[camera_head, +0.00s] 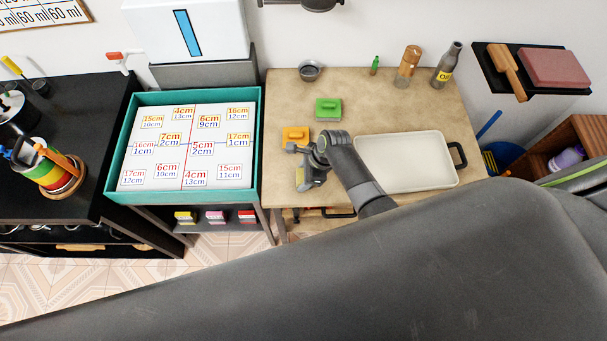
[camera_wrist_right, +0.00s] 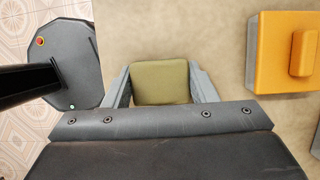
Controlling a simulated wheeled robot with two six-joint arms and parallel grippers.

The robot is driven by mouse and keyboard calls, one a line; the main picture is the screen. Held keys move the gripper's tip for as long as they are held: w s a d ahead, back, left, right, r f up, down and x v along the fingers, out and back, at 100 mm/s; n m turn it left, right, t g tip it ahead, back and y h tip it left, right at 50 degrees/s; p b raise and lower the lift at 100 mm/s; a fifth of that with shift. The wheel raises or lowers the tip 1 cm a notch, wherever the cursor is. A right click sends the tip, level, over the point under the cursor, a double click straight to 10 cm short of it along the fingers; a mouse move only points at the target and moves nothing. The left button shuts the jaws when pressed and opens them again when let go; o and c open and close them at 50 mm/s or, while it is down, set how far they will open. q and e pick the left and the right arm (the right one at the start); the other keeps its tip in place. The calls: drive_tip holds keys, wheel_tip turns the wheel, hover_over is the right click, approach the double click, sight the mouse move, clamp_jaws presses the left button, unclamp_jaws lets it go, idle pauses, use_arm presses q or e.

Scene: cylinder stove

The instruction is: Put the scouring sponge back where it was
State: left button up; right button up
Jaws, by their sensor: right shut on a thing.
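My right gripper (camera_head: 308,178) is over the front left part of the wooden table, in front of an orange block. It is shut on a small olive-yellow pad, which looks like the scouring sponge (camera_wrist_right: 160,83). In the right wrist view the sponge sits between both fingers. In the head view only a yellowish edge of it (camera_head: 300,178) shows beneath the gripper. I cannot tell whether the sponge touches the tabletop. My left gripper does not show in either view.
The orange handled block (camera_head: 291,133) is close to the right gripper; a green handled block (camera_head: 327,110) is behind it. A cream tray (camera_head: 410,160) lies to the right. A bowl (camera_head: 310,70) and bottles (camera_head: 446,66) stand at the back. A teal-rimmed box (camera_head: 113,165) is left.

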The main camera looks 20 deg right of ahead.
drive_tip(key=shift+f, duration=0.15)
drive_tip(key=o, duration=1)
drive_tip(key=shift+d+r, duration=0.15)
drive_tip(key=shift+r, duration=0.45)
drive_tip(key=v, duration=1.1)
drive_tip(key=shift+s, duration=0.1)
